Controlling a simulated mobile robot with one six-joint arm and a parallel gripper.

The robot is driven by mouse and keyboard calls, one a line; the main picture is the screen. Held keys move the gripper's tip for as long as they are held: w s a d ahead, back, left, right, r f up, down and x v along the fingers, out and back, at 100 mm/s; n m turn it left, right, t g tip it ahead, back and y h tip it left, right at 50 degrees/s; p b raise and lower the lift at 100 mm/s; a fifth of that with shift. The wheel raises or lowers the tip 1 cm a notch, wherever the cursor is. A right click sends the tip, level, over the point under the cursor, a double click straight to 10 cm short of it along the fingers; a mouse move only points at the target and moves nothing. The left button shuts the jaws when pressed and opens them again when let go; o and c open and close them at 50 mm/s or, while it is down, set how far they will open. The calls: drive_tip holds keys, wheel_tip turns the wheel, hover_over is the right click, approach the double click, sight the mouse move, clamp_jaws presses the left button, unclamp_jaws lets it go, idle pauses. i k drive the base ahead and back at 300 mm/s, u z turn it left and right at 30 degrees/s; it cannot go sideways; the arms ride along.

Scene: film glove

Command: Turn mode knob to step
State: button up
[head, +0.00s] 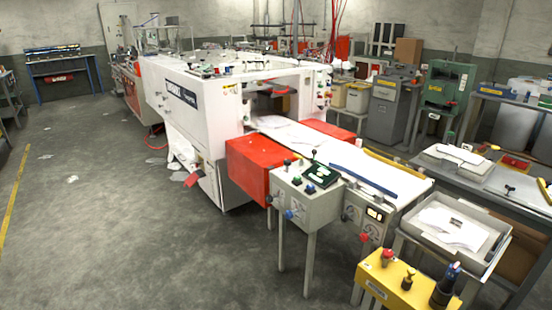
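I cannot tell which control is the mode knob; labels are too small to read. A grey control box (306,205) on legs stands at the front of the white machine (205,110). It carries several small black, green and blue knobs or buttons, and a black panel with a green display (318,180). A yellow control box (410,285) at the lower right has a red knob (387,256), a small black knob (407,279) and a larger black control with a blue part (447,285). My gripper is not in view.
A conveyor bed (390,184) runs from the machine toward the lower right. A grey tray (432,241) of white sheets stands beside it. Red guards (252,165) flank the machine's outlet. The grey floor (110,220) at left is open, with scattered paper scraps.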

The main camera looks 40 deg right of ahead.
sight(288, 163)
drive_tip(key=u, duration=0.05)
drive_tip(key=i, duration=1.45)
drive_tip(key=u, duration=0.35)
